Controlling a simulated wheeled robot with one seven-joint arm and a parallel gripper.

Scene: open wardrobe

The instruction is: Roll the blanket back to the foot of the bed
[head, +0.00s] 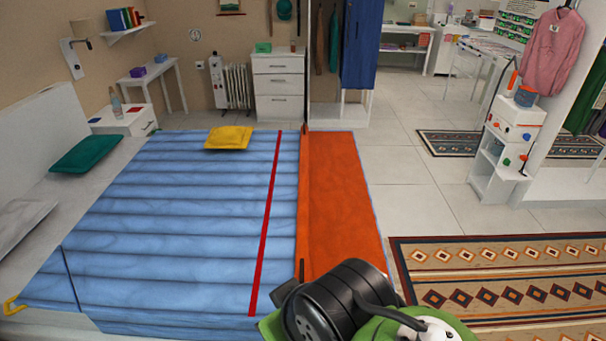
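The blue blanket (180,215) lies spread over most of the bed, with crosswise ridges. A red stripe (265,225) runs across it near the right, foot end. The bed's white head end (45,120) is at the left. An orange panel (340,205) lies beyond the foot end. My black and green arm shows at the bottom, over the near foot corner. My gripper's fingers cannot be made out, and nothing is seen held.
A yellow cushion (228,137) lies on the blanket's far edge. A green pillow (87,153) and a pale pillow (22,222) lie at the head end. A nightstand (125,120) stands beyond. A patterned rug (500,275) and clear tiled floor (425,205) lie to the right.

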